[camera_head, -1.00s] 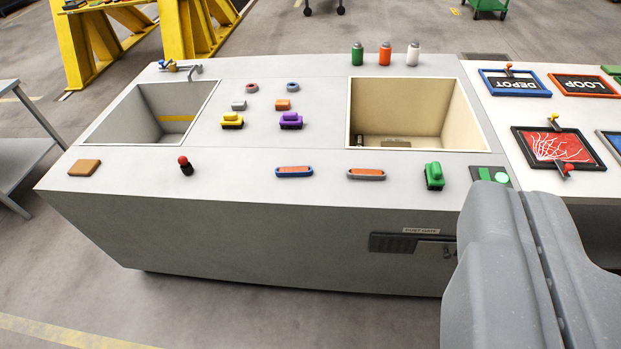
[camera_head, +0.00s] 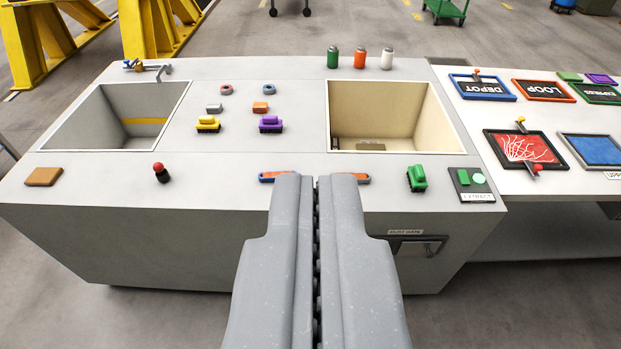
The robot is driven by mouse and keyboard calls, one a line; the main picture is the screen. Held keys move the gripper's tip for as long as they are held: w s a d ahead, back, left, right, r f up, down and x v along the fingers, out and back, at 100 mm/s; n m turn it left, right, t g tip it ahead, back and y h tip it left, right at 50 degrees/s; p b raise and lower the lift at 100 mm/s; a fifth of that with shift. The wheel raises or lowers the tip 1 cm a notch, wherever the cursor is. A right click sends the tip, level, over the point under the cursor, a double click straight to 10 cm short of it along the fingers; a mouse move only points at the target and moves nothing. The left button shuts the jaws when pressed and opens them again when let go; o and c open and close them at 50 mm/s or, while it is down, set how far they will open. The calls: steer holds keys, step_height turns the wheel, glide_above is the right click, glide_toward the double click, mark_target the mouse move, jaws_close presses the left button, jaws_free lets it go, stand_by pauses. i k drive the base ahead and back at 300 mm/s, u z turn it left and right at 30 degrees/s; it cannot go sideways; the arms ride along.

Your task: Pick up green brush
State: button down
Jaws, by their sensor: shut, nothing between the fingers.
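The green brush (camera_head: 416,178) lies on the front strip of the grey counter, right of centre. It has a green handle on a dark base. My gripper (camera_head: 315,180) is shut and empty, with its two grey fingers side by side at the middle of the view. Its tips show left of the green brush, apart from it in the picture. The fingers hide parts of two orange-topped items on the counter edge. How high the gripper is above the counter is hard to tell.
A yellow brush (camera_head: 208,124) and a purple brush (camera_head: 271,124) stand between the sink (camera_head: 62,147) and the beige bin (camera_head: 440,152). A red-knobbed lever (camera_head: 160,172) is at front left. A green-button panel (camera_head: 472,186) sits right of the green brush.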

mark_target(417, 180)
steer(key=u, duration=0.05)
steer(key=i, duration=1)
steer(key=z, duration=0.05)
